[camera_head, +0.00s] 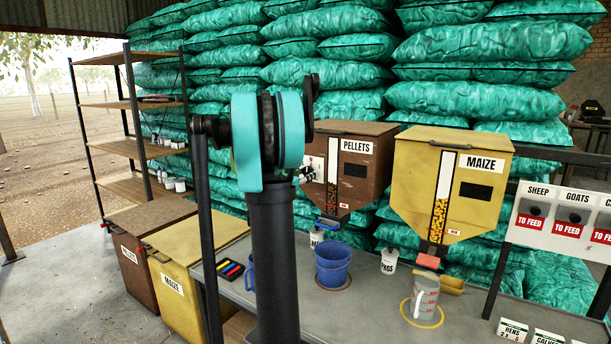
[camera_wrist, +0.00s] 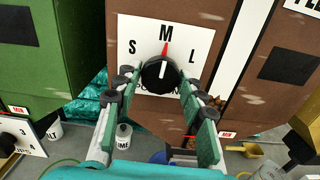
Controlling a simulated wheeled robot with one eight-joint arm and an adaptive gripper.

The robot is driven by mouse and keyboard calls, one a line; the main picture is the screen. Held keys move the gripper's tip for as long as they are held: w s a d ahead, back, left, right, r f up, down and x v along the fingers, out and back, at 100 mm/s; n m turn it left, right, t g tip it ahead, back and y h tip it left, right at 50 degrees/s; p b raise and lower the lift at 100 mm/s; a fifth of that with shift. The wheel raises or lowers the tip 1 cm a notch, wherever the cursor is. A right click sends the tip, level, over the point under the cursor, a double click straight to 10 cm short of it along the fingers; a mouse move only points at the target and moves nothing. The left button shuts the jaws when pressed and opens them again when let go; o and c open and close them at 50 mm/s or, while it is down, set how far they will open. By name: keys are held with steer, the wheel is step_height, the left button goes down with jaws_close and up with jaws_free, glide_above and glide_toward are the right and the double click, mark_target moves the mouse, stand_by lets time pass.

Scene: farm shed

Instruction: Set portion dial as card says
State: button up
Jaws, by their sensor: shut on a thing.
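The portion dial (camera_wrist: 160,76) is a round black knob on a white plate (camera_wrist: 140,35) lettered S, M and L, on the front of a brown hopper. Its white and red pointer points up at M. My gripper (camera_wrist: 161,88) has one finger on each side of the knob and is shut on it. In the head view, my gripper (camera_head: 306,172) is at the left side of the pellets hopper (camera_head: 368,163), and my arm partly hides the area. Small cards, one reading HENS (camera_head: 512,329) and one CALVES (camera_head: 547,338), stand at the bottom right; their full text is unreadable.
The yellow maize hopper (camera_head: 448,180) is to the right. A blue bucket (camera_head: 333,266) and a grey measuring jug (camera_head: 425,295) stand on the bench. A board with SHEEP and GOATS (camera_head: 575,218) signs is at the right. A green hopper (camera_wrist: 50,60) is left in the wrist view.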

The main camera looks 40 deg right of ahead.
steer(key=m, duration=0.5)
steer(key=shift+m, duration=0.4)
steer(key=m, duration=0.5)
steer(key=shift+m, duration=0.4)
steer(key=o, duration=1.1)
steer(key=shift+c, duration=0.2)
steer(key=v, duration=1.2)
